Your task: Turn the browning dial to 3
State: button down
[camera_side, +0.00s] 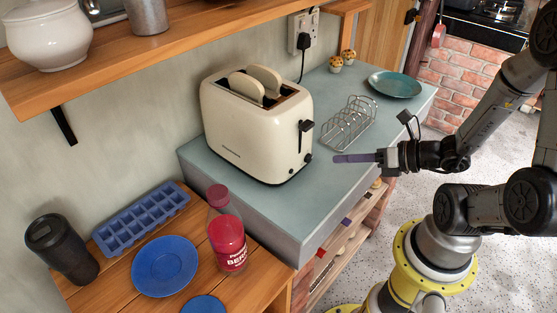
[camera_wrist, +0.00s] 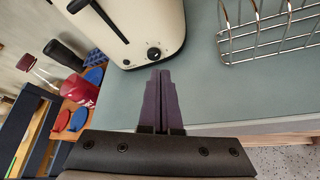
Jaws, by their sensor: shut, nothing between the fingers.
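The cream toaster (camera_side: 258,125) stands on the grey-green plinth top, with two slices of bread (camera_side: 246,86) in its slots. Its black lever (camera_side: 306,126) is on the end facing my gripper. The browning dial (camera_wrist: 153,54) is a round black knob with a light mark, low on that end in the wrist view. It also shows small in the side view (camera_side: 308,158). The mark's number is too small to read. My gripper (camera_side: 337,158) is shut and empty, its purple fingers (camera_wrist: 161,75) together. The fingertips point at the dial, a short gap away in the side view.
A wire toast rack (camera_side: 349,124) stands close beside my fingers. A red bottle (camera_side: 228,240) and blue dishes (camera_side: 165,266) are on the lower wooden table. The plinth top (camera_side: 330,185) before the toaster is clear.

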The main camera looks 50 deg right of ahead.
aim_at(306, 152)
jog(key=shift+s+a+f, duration=0.1)
jog(key=shift+a, duration=0.05)
jog(key=shift+s+a+m, duration=0.25)
jog(key=shift+a+m, duration=0.05)
jog(key=shift+a, duration=0.1)
jog(key=shift+s+a+r+n, duration=0.1)
jog(key=shift+a+r+n, duration=0.3)
jog(key=shift+r, duration=0.2)
jog(key=shift+w, duration=3.5)
jog(key=shift+f, duration=0.4)
